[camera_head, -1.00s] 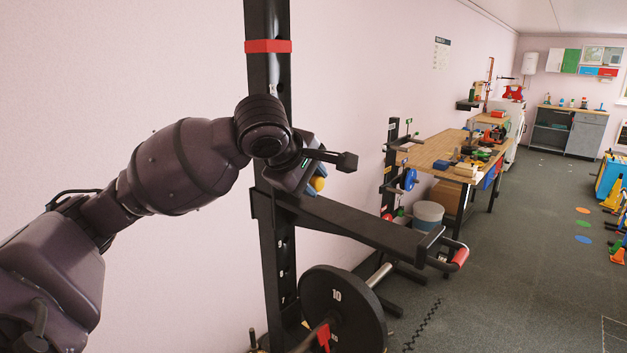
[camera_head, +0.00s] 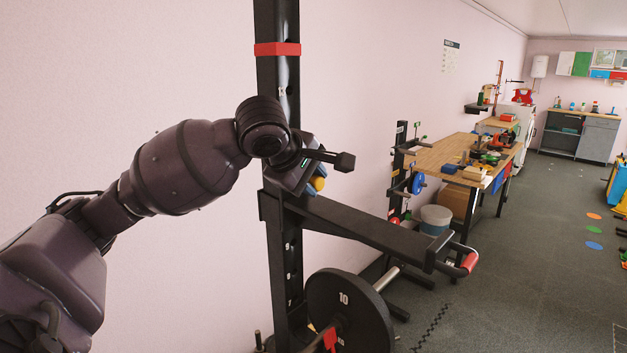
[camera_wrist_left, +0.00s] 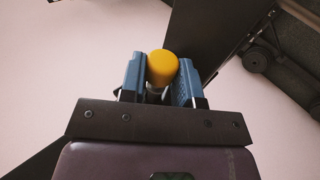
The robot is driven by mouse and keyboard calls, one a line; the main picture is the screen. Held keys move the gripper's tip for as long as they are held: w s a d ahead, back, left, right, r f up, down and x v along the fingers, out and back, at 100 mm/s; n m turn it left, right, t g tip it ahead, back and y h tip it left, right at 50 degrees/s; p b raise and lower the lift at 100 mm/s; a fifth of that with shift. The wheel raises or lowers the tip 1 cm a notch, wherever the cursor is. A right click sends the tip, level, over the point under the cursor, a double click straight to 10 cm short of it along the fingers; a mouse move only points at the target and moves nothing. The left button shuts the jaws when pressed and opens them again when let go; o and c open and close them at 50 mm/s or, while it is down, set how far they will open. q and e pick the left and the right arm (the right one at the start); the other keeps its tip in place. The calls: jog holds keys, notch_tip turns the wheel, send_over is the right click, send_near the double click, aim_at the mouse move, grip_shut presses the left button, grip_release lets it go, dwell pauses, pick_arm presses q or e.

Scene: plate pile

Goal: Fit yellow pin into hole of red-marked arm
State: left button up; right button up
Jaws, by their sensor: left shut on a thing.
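The yellow pin (camera_head: 318,184) shows as a round knob at my left gripper (camera_head: 313,177). In the left wrist view the pin's yellow head (camera_wrist_left: 162,66) sits between the two blue fingers of the left gripper (camera_wrist_left: 162,82), which is shut on it. The gripper is beside the black upright post (camera_head: 285,250), just above the root of the black arm (camera_head: 370,228). This arm reaches right and has a red-marked end (camera_head: 469,263). The hole and the pin's shaft are hidden. My right gripper is out of view.
A red band (camera_head: 277,49) circles the post higher up. A black weight plate (camera_head: 345,312) hangs below the arm. A wooden workbench (camera_head: 450,155) stands behind to the right.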

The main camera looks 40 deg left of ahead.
pick_arm(q)
jog(key=shift+a, duration=0.95)
jog(key=o, duration=1.1)
jog(key=b+v, duration=0.1)
jog(key=v, duration=0.9)
jog(key=shift+s+r, duration=0.25)
